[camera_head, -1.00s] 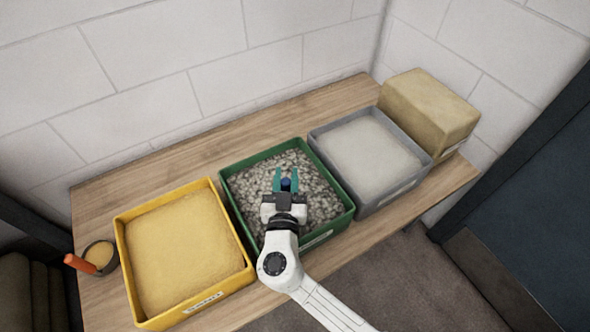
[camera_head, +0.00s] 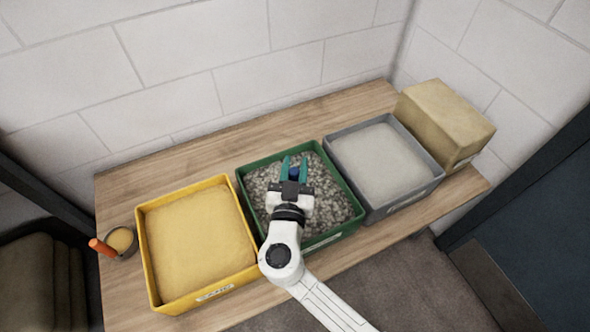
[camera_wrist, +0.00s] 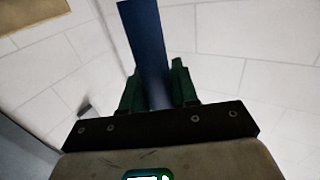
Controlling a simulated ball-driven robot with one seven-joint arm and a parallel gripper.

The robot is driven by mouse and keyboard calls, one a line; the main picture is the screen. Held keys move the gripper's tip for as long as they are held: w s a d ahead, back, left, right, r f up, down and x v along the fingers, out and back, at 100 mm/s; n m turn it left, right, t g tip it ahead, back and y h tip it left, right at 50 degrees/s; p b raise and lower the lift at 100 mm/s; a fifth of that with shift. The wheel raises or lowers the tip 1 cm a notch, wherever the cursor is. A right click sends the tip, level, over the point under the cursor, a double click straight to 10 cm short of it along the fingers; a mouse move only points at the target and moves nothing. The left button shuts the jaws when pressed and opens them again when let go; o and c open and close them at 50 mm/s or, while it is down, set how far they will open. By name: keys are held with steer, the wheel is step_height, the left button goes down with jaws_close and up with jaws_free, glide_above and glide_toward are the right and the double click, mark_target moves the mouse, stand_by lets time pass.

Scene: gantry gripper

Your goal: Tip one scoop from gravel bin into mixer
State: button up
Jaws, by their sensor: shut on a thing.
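The gravel bin (camera_head: 356,221) is a green tray full of grey stones, in the middle of the table in the head view. My gripper (camera_head: 294,165), with teal fingers, is over the gravel towards the bin's back side. It is shut on a blue handle (camera_head: 295,173). In the wrist view the blue handle (camera_wrist: 146,50) stands as a flat strip between the fingers (camera_wrist: 155,92). The scoop end of this tool cannot be made out, so I cannot tell whether it holds gravel. No mixer is in view.
A yellow sand bin (camera_head: 148,262) stands left of the gravel, a grey bin (camera_head: 372,216) right of it. A tan block (camera_head: 445,122) is at the far right. An orange-handled round scoop (camera_head: 104,247) lies at the left edge. The back table strip is clear; a wall is behind.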

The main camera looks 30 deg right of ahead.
steer(key=d+r+p, duration=0.2)
steer(key=d+r, duration=0.1)
steer(key=r, duration=0.6)
steer(key=shift+d+p, duration=0.25)
steer(key=shift+p, duration=0.1)
stand_by(0.7)
